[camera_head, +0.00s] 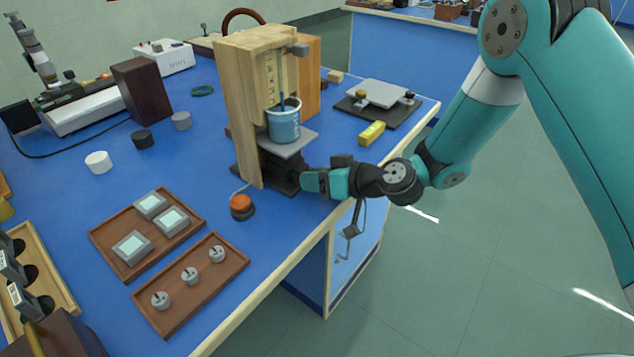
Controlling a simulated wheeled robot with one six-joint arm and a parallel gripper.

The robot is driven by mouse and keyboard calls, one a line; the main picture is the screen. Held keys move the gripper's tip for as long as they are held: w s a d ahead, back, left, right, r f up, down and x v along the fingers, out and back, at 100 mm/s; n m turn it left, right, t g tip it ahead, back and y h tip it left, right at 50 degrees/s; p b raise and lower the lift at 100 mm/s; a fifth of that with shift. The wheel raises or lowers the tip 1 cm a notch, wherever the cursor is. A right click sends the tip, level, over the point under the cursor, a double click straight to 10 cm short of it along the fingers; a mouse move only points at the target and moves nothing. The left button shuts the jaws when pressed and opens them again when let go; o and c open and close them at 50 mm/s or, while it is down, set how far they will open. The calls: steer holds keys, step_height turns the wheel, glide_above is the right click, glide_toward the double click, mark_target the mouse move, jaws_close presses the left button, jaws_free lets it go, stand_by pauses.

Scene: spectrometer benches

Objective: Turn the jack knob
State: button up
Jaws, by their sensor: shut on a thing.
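The jack has a grey top plate (290,146) and a dark base, and it stands in the wooden frame (238,110) at the bench's right edge. A blue beaker (284,124) sits upright on the plate, with a thin rod reaching down into it from above. My gripper (304,179) comes in from the right, low at the jack's right side below the plate. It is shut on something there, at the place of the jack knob. The knob itself is hidden behind my gripper, so its angle cannot be told.
An orange button (241,204) stands left of the frame's foot. A yellow block (372,133) and a dark plate with a grey platform (380,93) lie behind my arm. Wooden trays (188,308) with small parts lie at the front. The floor on the right is clear.

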steer(key=o, duration=0.9)
steer(key=b+v, duration=0.2)
steer(key=v, duration=1.5)
steer(key=shift+d+r+b, duration=0.15)
steer(key=shift+r+b, duration=0.05)
steer(key=shift+b, duration=0.2)
